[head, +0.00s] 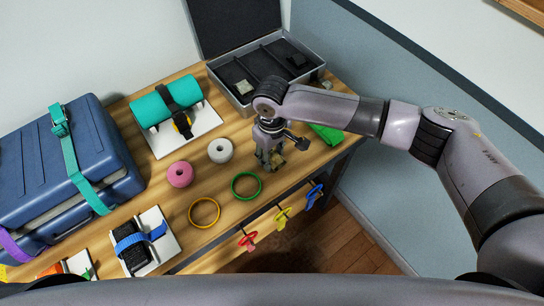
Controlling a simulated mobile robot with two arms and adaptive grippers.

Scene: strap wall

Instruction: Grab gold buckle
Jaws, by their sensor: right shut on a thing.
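My right gripper (272,166) points down at the table to the right of the green ring. It is shut on the gold buckle (278,160), a small gold-coloured piece that shows between and beside the fingers. The fingers hide part of the buckle, and I cannot tell whether it still touches the wood. My left gripper is not in view.
An open grey case (270,72) with small pieces stands behind the gripper. A green ring (246,186), a yellow ring (204,212), a white roll (220,150) and a pink roll (180,174) lie to the left. A blue suitcase (60,160) stands far left.

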